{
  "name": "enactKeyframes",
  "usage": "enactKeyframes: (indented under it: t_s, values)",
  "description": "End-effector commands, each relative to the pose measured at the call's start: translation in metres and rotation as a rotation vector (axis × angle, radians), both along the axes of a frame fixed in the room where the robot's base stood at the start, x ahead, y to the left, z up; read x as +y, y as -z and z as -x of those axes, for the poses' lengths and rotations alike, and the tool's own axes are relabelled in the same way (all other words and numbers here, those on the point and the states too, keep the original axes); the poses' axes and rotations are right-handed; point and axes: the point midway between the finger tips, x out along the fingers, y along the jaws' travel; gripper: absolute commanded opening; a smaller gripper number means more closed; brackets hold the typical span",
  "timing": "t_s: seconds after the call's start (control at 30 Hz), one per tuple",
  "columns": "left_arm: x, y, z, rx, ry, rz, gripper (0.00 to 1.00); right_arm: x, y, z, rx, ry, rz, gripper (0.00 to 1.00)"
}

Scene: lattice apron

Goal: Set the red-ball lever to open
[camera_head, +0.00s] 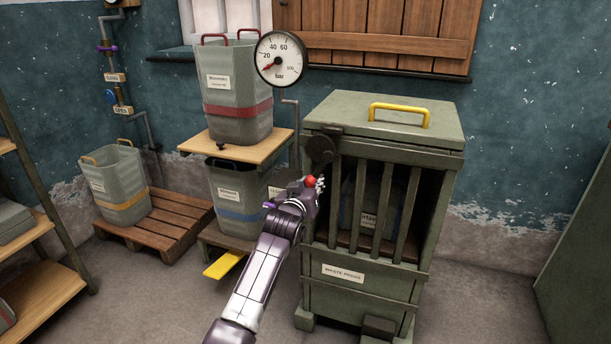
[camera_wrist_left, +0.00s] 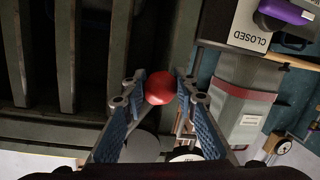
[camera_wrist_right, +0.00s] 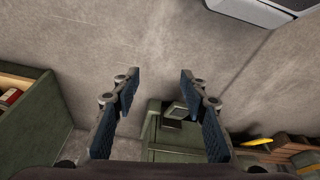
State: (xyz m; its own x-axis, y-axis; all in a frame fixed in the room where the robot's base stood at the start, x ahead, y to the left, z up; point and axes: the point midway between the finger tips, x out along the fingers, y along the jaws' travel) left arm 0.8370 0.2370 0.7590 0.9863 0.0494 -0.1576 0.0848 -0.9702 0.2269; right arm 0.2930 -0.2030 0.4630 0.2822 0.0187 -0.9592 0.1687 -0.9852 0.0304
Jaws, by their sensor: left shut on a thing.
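The red ball (camera_head: 311,181) of the lever is at the front left of the green waste press (camera_head: 343,290). My left gripper (camera_head: 314,187) is at the ball. In the left wrist view the red ball (camera_wrist_left: 160,88) sits between the fingertips, and the gripper is shut on it. The lever's arm is mostly hidden by my gripper. In the left wrist view a sign reading CLOSED (camera_wrist_left: 242,32) is beside a purple part. No OPEN mark for this lever can be made out. My right gripper (camera_wrist_right: 157,86) is open and empty in the right wrist view.
The press has a barred front and a yellow lid handle (camera_head: 400,111). Left of it are a shelf with a grey bin (camera_head: 234,85), a gauge (camera_head: 281,58) and a yellow pedal (camera_head: 224,264). Another bin (camera_head: 115,180) stands on a pallet (camera_head: 160,229). The floor in front is clear.

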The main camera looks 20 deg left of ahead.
Motion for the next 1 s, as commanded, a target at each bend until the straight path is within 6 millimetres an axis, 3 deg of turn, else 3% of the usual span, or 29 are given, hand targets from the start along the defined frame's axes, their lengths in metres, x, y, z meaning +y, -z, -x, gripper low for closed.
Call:
enactKeyframes:
  t_s: [0.03,0.3,0.5,0.7,1.0]
  values:
    - [-0.004,-0.013,-0.002,-0.018,-0.001,0.054,0.0,0.0,0.011,-0.001,0.014,-0.001,0.001,0.4]
    - [-0.023,-0.005,-0.002,-0.011,-0.003,0.274,0.0,0.002,0.084,0.003,0.05,-0.007,0.003,0.4]
    - [-0.034,-0.003,-0.001,-0.008,-0.004,0.399,0.0,0.001,0.124,0.015,0.07,-0.012,0.004,0.4]
    - [-0.041,-0.002,-0.001,-0.008,-0.005,0.478,0.0,-0.001,0.148,0.026,0.083,-0.015,0.006,0.4]
    - [-0.044,0.0,-0.001,-0.007,-0.005,0.526,0.0,-0.002,0.161,0.033,0.088,-0.015,0.007,0.4]
